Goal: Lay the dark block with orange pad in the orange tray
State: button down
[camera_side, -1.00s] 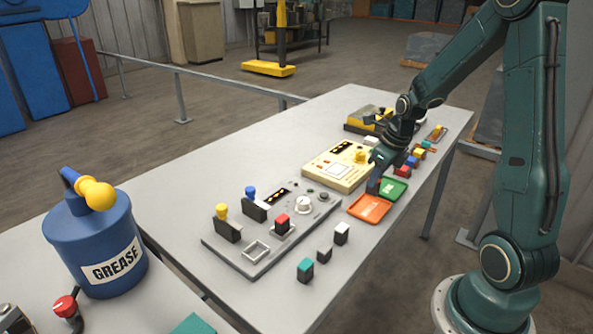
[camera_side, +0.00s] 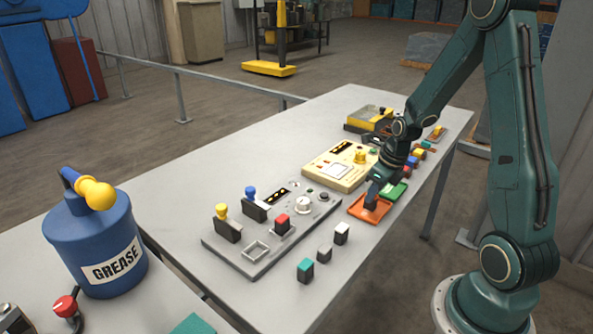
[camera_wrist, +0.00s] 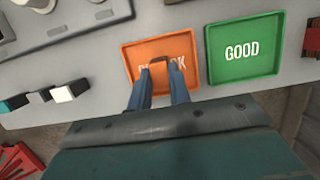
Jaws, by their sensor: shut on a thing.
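The orange tray (camera_side: 380,212) lies on the grey table, and in the wrist view its bare floor (camera_wrist: 189,82) shows around my fingers, with white lettering partly covered. My gripper (camera_side: 371,205) is over the tray, pointing down. In the wrist view my gripper (camera_wrist: 159,70) has its two blue fingers closed on a small block (camera_wrist: 158,64), of which a brownish-orange top strip shows. The fingers hide most of the block. I cannot tell whether the block touches the tray floor.
A green tray (camera_wrist: 244,50) marked GOOD sits right beside the orange one. A cream panel (camera_side: 335,168) and a grey panel with switches (camera_side: 250,258) lie near. Several small blocks, including a white-topped one (camera_side: 341,233), stand in front. Free table lies around them.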

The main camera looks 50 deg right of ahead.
jog(key=shift+f, duration=0.1)
jog(key=c, duration=1.3)
grip_release()
jog(key=v, duration=1.2)
